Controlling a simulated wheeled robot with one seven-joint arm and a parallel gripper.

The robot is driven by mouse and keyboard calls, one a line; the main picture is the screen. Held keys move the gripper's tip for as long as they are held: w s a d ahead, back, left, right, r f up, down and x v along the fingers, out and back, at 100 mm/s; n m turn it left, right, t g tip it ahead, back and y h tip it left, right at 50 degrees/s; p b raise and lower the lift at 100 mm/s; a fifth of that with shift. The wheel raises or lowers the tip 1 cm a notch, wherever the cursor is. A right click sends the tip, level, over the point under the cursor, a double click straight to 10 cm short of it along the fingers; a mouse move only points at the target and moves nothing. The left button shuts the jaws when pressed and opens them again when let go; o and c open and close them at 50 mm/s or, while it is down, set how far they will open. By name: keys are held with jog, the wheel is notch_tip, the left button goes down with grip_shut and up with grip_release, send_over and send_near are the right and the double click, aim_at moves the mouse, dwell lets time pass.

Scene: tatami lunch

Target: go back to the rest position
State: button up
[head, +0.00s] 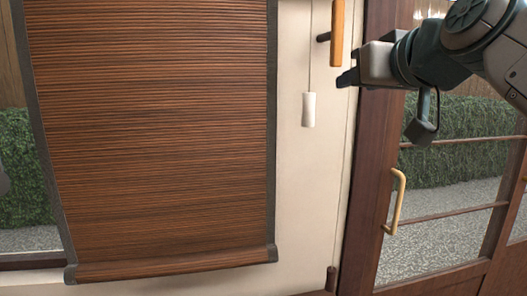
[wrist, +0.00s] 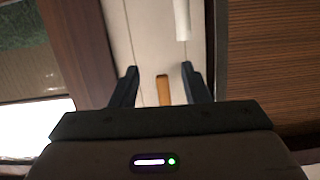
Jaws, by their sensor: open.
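My gripper (head: 338,58) is at the upper right of the head view, in front of the pale wall strip between the blind and the door. Its two dark fingers also show in the wrist view (wrist: 157,76), spread apart. An orange-brown wooden piece (head: 337,30) hangs at the top of the head view, close to the fingers. In the wrist view this wooden piece (wrist: 163,90) appears between the fingers, with gaps on both sides. Whether it touches anything behind is unclear.
A brown slatted blind (head: 150,140) hangs at left. A white cord pull (head: 309,109) hangs beside it. A wood-framed glass door (head: 360,190) with a pale handle (head: 397,200) stands at right. A small dark-brown pull (head: 331,279) hangs low by the frame.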

notch_tip(320, 180, down, 10)
jog(key=w+a+g+p, duration=0.1)
jog(key=g+p, duration=0.1)
jog(key=g, duration=0.1)
jog(key=s+f+m+g+h+p, duration=0.1)
jog(key=s+f+g+p, duration=0.2)
jog(key=s+f, duration=0.4)
jog(key=s+f+g+h+p, duration=0.2)
jog(key=s+f+g, duration=0.4)
jog(key=f, duration=1.3)
jog(key=shift+s+a+f+m+p, duration=0.3)
jog(key=shift+s+f+m+p, duration=0.1)
jog(key=shift+s+p, duration=0.3)
